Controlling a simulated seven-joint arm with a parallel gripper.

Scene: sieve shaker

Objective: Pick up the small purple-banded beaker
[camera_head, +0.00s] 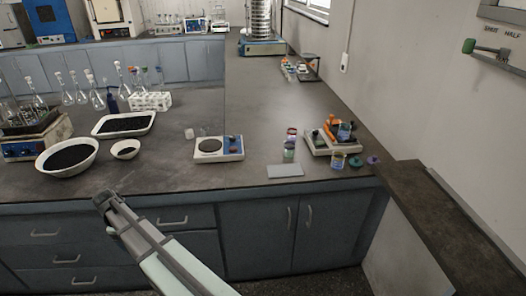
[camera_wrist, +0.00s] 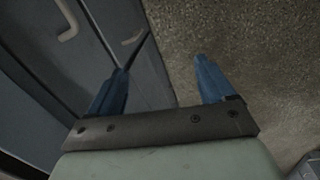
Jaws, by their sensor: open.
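A small clear beaker (camera_head: 338,161) stands near the front edge of the bench at the right, just in front of a pale tray-like stand. Another small vessel (camera_head: 345,131) with a bluish-purple tint sits on the stand. The band colours are too small to tell surely, so I cannot say which one is purple-banded. In the wrist view my gripper (camera_wrist: 161,66) is open and empty, its two blue fingers apart above the floor beside the cabinet fronts. No beaker shows there. In the head view my arm is low in front of the bench, well left of both vessels; its fingers cannot be made out.
The stand (camera_head: 318,147) carries an orange item. Green and purple round pieces (camera_head: 373,160) lie to its right. A slim bottle (camera_head: 289,152), grey pad (camera_head: 285,171) and balance (camera_head: 219,155) stand left. White bowls (camera_head: 67,157) are farther left. The bench front edge separates my arm from these things.

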